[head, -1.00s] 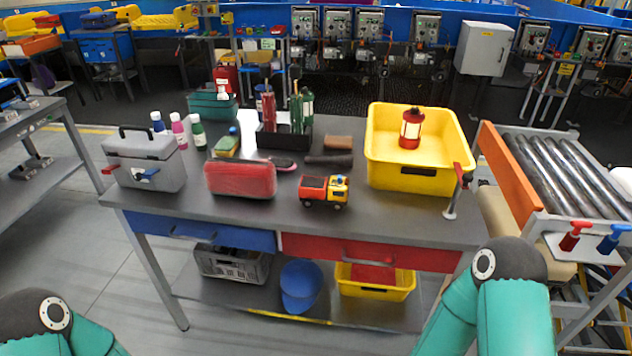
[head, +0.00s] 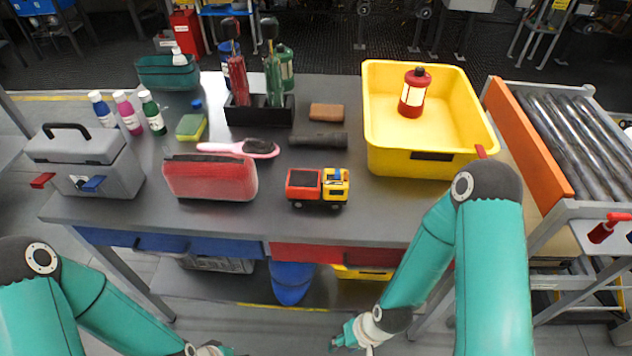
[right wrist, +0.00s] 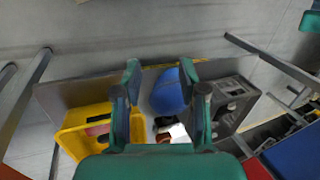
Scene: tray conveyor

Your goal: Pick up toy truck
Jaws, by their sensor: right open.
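The toy truck (head: 318,187) stands upright near the front middle of the grey table. It has a red bed, a yellow cab and dark wheels. My right gripper (head: 348,338) hangs below and in front of the table edge, apart from the truck. In the right wrist view its two teal fingers (right wrist: 161,75) are spread with nothing held between them. The truck is not recognisable in that view. Of my left gripper, only a sliver (head: 222,351) shows at the bottom edge of the head view, so its jaws are hidden.
A red case (head: 210,178) lies left of the truck. A dark cylinder (head: 318,140) lies behind.

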